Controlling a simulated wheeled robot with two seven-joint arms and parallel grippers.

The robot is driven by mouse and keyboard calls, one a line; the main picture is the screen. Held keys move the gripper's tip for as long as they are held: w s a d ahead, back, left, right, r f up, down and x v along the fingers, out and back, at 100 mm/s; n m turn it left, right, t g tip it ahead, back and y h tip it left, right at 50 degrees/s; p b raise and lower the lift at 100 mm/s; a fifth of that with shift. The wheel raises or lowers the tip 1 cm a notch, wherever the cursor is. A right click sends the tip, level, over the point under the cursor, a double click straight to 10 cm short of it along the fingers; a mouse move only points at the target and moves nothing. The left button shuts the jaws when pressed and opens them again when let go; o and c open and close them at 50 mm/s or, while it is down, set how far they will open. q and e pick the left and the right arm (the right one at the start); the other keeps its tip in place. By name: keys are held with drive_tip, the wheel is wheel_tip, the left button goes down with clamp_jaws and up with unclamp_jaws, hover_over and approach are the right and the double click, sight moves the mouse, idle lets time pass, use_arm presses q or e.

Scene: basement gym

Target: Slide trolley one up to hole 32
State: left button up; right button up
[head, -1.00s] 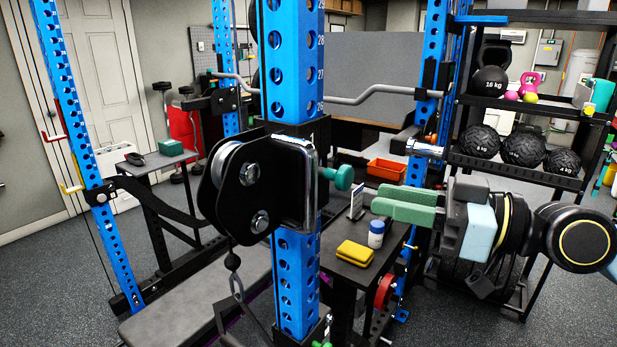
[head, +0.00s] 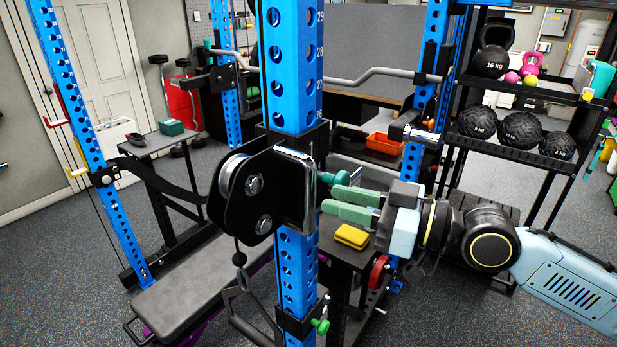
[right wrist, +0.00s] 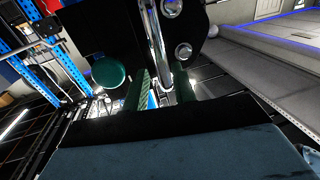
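The trolley, a black pulley carriage (head: 285,190) with a chrome handle (head: 308,185), sits on the near blue upright (head: 292,85). Hole numbers 27, 28 and 29 show above it. Its green knob (head: 338,178) sticks out to the right. My right gripper (head: 327,201) comes in from the right, its green fingers just right of the carriage and below the knob. In the right wrist view the fingers (right wrist: 160,90) stand apart, with the chrome handle between them in the picture; contact cannot be told. The knob (right wrist: 109,72) is outside the left finger. My left gripper is not in view.
A second black carriage with a green knob (head: 320,326) sits lower on the same upright. A small black table (head: 345,258) with a yellow case (head: 352,236) stands under my right gripper. A grey bench (head: 190,285) is left; a ball rack (head: 520,155) is right.

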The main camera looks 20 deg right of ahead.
sight(309, 192)
drive_tip(key=shift+p+x, duration=1.05)
drive_tip(key=shift+x, duration=1.95)
drive_tip(key=shift+c, duration=0.4)
clamp_jaws()
